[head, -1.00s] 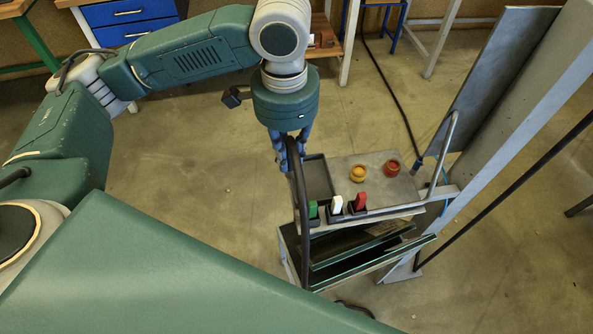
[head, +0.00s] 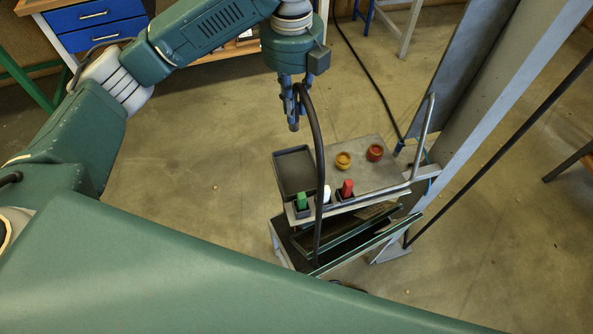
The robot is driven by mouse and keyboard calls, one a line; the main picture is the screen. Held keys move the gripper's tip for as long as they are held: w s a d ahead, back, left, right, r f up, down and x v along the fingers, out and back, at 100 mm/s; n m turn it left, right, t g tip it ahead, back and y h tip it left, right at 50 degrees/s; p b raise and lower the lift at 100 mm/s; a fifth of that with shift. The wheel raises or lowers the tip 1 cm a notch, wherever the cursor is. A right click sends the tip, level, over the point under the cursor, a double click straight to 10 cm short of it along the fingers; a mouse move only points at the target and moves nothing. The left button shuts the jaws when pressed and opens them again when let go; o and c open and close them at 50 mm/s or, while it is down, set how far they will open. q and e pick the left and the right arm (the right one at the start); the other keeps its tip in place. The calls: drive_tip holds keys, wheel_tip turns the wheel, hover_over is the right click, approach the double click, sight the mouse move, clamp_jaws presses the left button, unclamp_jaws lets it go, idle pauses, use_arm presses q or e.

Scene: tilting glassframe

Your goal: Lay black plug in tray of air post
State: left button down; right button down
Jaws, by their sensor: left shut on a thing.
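My left gripper (head: 290,103) points down and is shut on the black plug at the end of a black hose (head: 318,150). The plug is mostly hidden by the fingers and hard to make out. The hose arcs from the gripper down past the tray to the lower part of the post. The black tray (head: 294,171) lies at the left end of the grey air post's top (head: 368,166) and looks empty. The gripper appears above and behind the tray, apart from it. My right gripper is out of view.
Green (head: 302,201), white (head: 326,194) and red (head: 346,189) pieces stand in holders along the front edge. A yellow knob (head: 343,161) and a red knob (head: 375,152) sit on top. A grey column (head: 480,110) rises at the right. Floor at the left is clear.

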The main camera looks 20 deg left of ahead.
use_arm(q)
drive_tip(key=m, duration=0.2)
drive_tip(key=shift+w+d+r+m, duration=0.15)
drive_tip(key=shift+w+d+m, duration=0.05)
drive_tip(key=shift+w+m, duration=0.2)
drive_tip(key=shift+f, duration=0.35)
drive_tip(key=p, duration=0.3)
hover_over(297, 173)
wheel_tip(297, 173, down, 18)
drive_tip(key=shift+s+f, duration=0.15)
drive_tip(key=shift+f, duration=0.5)
drive_tip(key=shift+f, duration=0.1)
drive_tip(key=shift+f, duration=0.1)
drive_tip(key=c, duration=1.6)
unclamp_jaws()
drive_tip(key=shift+c, duration=0.2)
